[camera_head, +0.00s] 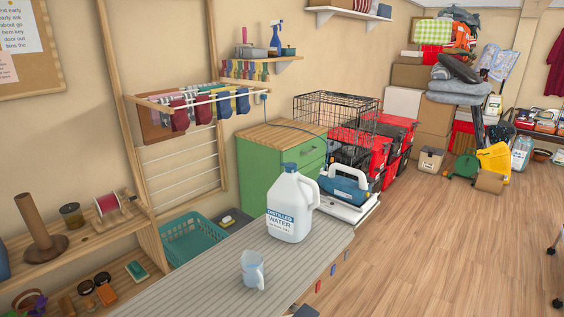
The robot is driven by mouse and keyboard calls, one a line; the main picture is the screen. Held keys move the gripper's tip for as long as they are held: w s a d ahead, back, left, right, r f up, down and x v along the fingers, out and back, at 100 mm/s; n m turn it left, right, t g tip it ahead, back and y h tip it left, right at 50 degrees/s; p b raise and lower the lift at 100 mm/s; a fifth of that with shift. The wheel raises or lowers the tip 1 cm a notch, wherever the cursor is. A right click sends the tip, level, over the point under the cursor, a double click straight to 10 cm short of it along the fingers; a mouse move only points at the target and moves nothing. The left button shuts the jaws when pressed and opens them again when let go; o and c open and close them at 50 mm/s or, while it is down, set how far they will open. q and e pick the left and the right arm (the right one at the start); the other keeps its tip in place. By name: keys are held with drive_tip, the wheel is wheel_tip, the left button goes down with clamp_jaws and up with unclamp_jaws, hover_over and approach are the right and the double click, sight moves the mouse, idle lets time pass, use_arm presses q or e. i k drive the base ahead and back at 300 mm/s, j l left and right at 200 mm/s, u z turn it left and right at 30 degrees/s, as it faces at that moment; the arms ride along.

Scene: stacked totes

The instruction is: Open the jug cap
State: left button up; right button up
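The white distilled water jug (287,212) stands upright on the striped grey surface (190,293). Its blue cap (290,167) sits on the neck at the top, and its handle is on the right side. Nothing touches the jug's cap.
A translucent blue measuring cup (252,272) stands in front of the jug. A blue and white iron (346,186) rests on a white stand (350,211) behind it to the right. A small unclear dark shape (306,311) shows at the bottom edge. The surface's front left is bare.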

sight(290, 166)
drive_tip(key=i+l+u, duration=0.1)
drive_tip(key=l, duration=0.25)
drive_tip(key=i+l+u, duration=0.1)
drive_tip(key=l, duration=0.25)
drive_tip(key=i+l+u, duration=0.25)
drive_tip(key=l, duration=0.5)
drive_tip(key=i, duration=0.1)
